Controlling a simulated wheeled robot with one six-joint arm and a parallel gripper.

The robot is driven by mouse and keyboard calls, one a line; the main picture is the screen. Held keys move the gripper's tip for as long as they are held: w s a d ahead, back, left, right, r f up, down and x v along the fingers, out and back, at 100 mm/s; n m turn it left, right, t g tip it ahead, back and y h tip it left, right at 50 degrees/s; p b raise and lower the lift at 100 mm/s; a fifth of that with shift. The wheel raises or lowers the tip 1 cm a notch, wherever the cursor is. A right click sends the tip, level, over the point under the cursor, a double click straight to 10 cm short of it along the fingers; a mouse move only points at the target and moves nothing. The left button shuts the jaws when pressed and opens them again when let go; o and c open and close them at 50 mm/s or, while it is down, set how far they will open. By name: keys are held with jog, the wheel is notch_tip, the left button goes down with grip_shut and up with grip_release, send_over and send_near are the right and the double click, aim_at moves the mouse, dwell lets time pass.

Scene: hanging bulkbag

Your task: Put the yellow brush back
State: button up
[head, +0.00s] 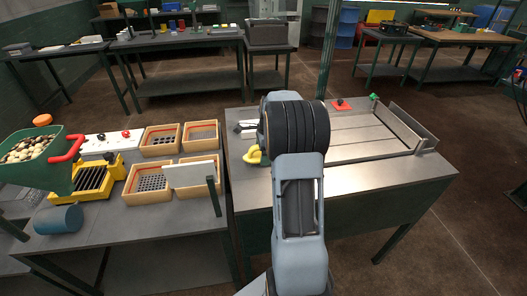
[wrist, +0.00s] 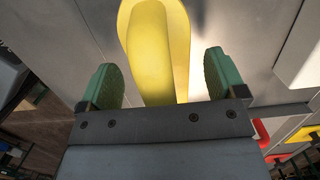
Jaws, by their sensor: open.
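A yellow object, which looks like the yellow brush (wrist: 155,50), fills the upper middle of the wrist view. Its rounded yellow part lies between my gripper's two green-padded fingers. My gripper (wrist: 160,82) is open, with a gap on each side of the yellow part. In the head view, a yellow piece that looks like the brush (head: 252,156) shows at the left edge of the right-hand metal table (head: 340,185). My arm hides much of that spot and the gripper there. The bristles are not clearly visible.
The left table holds wooden-framed trays (head: 160,140), a yellow rack (head: 93,180), a green hopper (head: 48,165) and a blue cylinder (head: 58,220). A slotted plate with a raised rail (head: 408,125) and a red piece (head: 341,104) are on the right table. Its front is clear.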

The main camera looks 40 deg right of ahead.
jog(key=r, duration=0.4)
jog(key=d+r, duration=0.1)
jog(key=r, duration=0.7)
jog(key=shift+s+d+r, duration=0.1)
jog(key=shift+s+d, duration=0.2)
jog(key=shift+s, duration=0.1)
